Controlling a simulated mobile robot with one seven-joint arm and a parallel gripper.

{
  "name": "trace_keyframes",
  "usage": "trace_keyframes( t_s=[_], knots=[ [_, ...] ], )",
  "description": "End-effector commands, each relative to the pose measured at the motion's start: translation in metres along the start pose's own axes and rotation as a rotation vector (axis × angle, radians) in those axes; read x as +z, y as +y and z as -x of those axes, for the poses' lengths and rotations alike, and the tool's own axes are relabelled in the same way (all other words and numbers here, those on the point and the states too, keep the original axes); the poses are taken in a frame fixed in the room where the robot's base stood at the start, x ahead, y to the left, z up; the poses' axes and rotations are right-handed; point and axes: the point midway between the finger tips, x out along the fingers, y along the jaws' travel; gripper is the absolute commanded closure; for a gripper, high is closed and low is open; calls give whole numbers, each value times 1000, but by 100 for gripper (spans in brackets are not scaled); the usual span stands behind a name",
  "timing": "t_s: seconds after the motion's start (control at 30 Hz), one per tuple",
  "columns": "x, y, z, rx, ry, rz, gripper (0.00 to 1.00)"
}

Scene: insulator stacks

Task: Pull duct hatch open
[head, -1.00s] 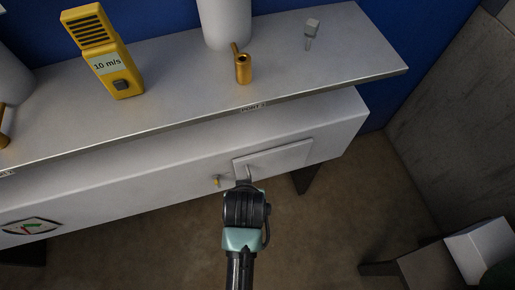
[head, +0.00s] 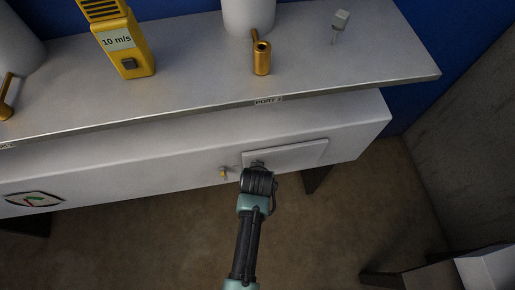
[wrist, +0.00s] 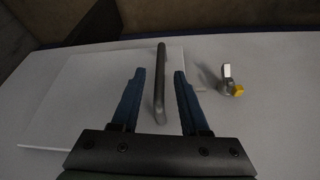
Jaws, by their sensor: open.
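The duct hatch (head: 292,153) is a flat pale panel on the front of the light grey duct, at its right part. In the wrist view the hatch (wrist: 80,95) fills the left, with an upright dark grey bar handle (wrist: 160,85) near its right edge. My gripper (head: 257,166) is at the hatch's left end in the head view and hides the handle there. In the wrist view its two blue fingers are open, one on each side of the handle, with gaps. A small metal latch with a yellow tip (wrist: 231,82) sits beside the hatch; it also shows in the head view (head: 223,173).
A shelf (head: 190,90) overhangs the duct, with a yellow 10 m/s meter (head: 125,45), a brass fitting (head: 262,58) and a small grey probe (head: 340,22). A gauge (head: 35,199) is on the duct's left. A grey wall (head: 465,110) stands right. Open floor lies below the duct.

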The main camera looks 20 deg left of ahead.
Motion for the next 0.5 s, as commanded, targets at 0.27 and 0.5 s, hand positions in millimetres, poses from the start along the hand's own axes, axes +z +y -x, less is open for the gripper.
trace_keyframes(
  t_s=[0.27,0.5],
  knots=[
    [0,0,-8,0,0,-1,55],
    [0,0,-8,0,0,-1,72]
  ],
)
